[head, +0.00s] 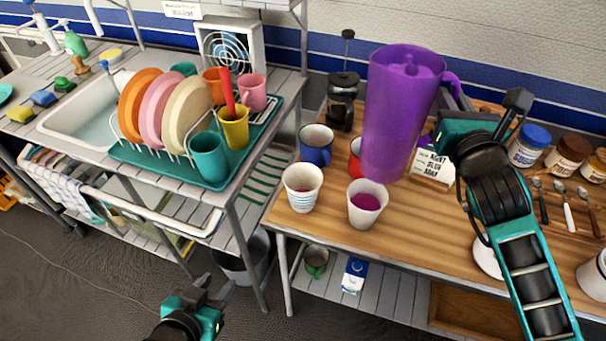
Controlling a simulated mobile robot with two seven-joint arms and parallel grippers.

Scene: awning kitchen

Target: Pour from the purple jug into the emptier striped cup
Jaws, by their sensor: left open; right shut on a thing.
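The translucent purple jug (402,115) is in the upper middle of the head view, roughly upright. My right gripper (441,135) is shut on it at its handle side. Its base shows just above and behind the right cup; I cannot tell whether it touches the table. My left gripper (215,292) is open and empty, low in front of the tables.
A blue mug (316,146), a partly hidden red mug (355,158) and a French press (342,102) stand behind the cups. Jars (528,146) and spoons (566,205) lie to the right. A dish rack (190,165) stands left.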

